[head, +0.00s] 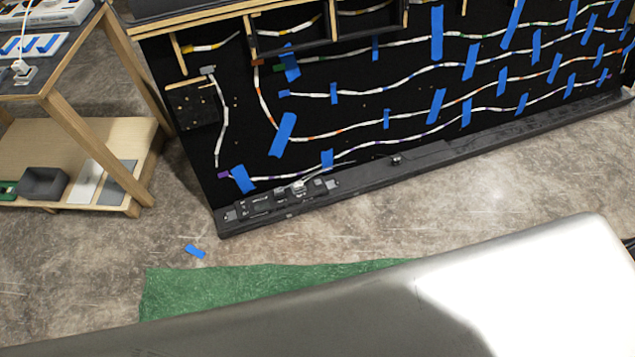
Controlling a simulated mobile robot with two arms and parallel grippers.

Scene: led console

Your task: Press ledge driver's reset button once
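The ledge driver (262,205) is a dark, long device lying on the left part of the black ledge (420,168) at the foot of the black panel. A small light-coloured part (298,187) sits at its right portion, with a thin dark lead running to the right. The reset button is too small to tell apart. Neither of my grippers shows in the head view.
The black panel (345,125) carries white LED strips and blue tape pieces. A wooden shelf unit (125,190) stands at the left. A green mat (190,288) and a blue tape scrap (195,251) lie on the floor. A large smooth grey surface covers the foreground.

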